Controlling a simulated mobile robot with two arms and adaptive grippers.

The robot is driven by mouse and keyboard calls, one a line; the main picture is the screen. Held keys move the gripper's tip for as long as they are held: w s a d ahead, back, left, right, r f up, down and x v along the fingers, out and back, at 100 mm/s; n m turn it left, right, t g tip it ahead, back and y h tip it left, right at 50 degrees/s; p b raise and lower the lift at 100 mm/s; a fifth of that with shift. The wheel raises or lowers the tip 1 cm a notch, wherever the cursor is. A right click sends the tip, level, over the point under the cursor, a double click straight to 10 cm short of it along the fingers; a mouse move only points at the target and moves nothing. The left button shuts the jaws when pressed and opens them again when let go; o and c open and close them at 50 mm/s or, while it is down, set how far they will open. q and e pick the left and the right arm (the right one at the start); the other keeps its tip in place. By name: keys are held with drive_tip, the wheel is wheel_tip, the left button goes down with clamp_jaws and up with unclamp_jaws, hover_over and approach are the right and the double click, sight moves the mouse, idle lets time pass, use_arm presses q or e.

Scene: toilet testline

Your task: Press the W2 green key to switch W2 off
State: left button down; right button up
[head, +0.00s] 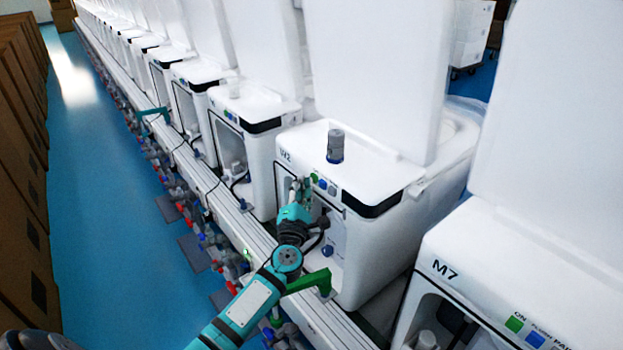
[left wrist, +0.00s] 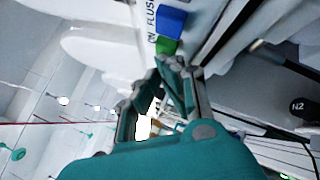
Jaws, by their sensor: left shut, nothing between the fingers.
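The W2 toilet unit (head: 365,235) stands mid-picture in the head view, white, its label partly legible. Its small green key (head: 314,177) sits on the front top edge beside blue and grey-white keys. The green key (left wrist: 166,46) also shows in the left wrist view, next to a blue key (left wrist: 171,20) and "FLUSH" lettering. My left gripper (head: 301,187) is shut and empty, its tips just in front of the green key. In the left wrist view its fingertips (left wrist: 168,66) are right by that key; I cannot tell whether they touch. My right gripper is not in view.
A dark grey cylinder (head: 335,146) stands on W2's top. The M7 unit (head: 510,260) is at the right; more white units recede to the upper left. A rail (head: 300,310) with valves runs along the front. Blue floor (head: 110,200) is open at left, beside brown boxes (head: 22,150).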

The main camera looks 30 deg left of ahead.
use_arm(q)
drive_tip(key=shift+s+a, duration=0.2)
drive_tip(key=shift+s, duration=0.3)
drive_tip(key=s, duration=0.1)
drive_tip(key=s+a+p, duration=0.1)
drive_tip(key=s, duration=0.1)
drive_tip(key=s+a, duration=0.1)
drive_tip(key=s, duration=0.1)
drive_tip(key=shift+s+a, duration=0.15)
drive_tip(key=shift+s, duration=0.1)
idle(0.4)
